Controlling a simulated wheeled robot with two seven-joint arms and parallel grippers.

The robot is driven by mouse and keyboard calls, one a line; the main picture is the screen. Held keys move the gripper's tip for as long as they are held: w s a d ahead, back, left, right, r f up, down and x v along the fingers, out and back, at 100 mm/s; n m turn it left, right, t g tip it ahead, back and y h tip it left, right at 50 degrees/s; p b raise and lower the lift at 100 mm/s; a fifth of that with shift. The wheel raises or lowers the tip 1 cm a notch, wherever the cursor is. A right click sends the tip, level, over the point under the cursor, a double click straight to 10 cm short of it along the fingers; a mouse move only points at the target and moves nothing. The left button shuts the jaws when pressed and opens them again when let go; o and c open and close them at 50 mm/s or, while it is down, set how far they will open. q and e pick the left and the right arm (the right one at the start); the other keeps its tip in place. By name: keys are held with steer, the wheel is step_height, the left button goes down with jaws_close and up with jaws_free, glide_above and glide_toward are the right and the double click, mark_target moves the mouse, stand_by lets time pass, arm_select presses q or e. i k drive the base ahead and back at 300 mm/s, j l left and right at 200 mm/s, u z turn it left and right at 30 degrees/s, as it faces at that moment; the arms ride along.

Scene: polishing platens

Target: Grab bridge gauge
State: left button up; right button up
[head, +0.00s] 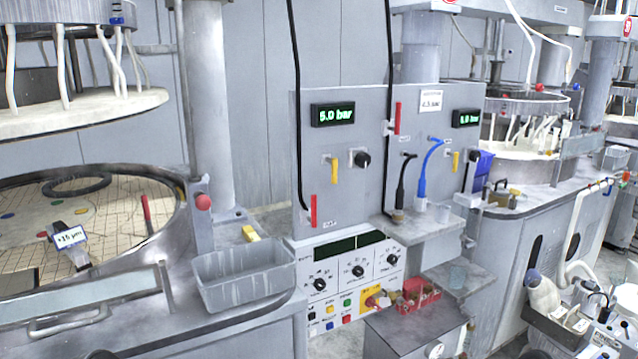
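The bridge gauge appears to be the small grey device (76,254) with a white "+15 µm" display. It rests on the tan, grid-grooved round platen (25,262) at the left of the head view. Its feet and far side are hard to make out. I see no gripper that I can clearly identify as mine near the gauge or elsewhere in the view.
A metal rim surrounds the platen, with a red handle (147,214) at its right. A dark ring (77,185) lies on the platen behind the gauge. A grey plastic bin (243,277) stands right of it. A control panel (352,268) is at the centre.

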mark_target(66, 239)
steer(key=u, duration=1.3)
